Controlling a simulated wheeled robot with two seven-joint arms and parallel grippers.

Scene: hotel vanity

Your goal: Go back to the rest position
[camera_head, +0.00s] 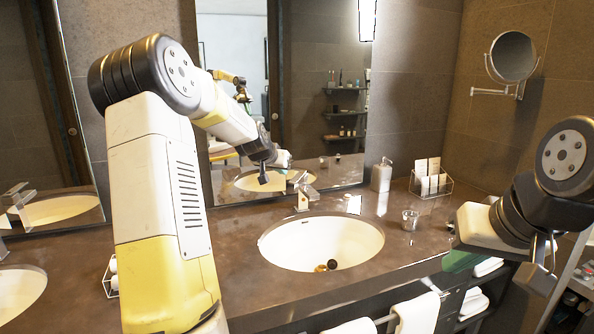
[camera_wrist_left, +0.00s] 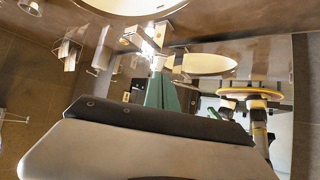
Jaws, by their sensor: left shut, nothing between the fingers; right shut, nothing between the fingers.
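My left gripper (camera_head: 264,178) is shut and empty. It hangs in the air in front of the mirror, left of the faucet and above the back of the counter. My left arm is raised at the left and bends over toward it. My right gripper (camera_head: 541,277) is shut and empty. It points down at the right, near the counter's front right edge, below my bent right arm.
The sink (camera_head: 290,240) has a dark and gold object in it. The faucet (camera_head: 304,196) stands behind. A soap dispenser (camera_head: 381,176), a wire holder (camera_head: 431,186) and a glass (camera_head: 410,220) stand right. Towels (camera_head: 417,313) hang in front. A round mirror (camera_head: 513,56) juts from the wall.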

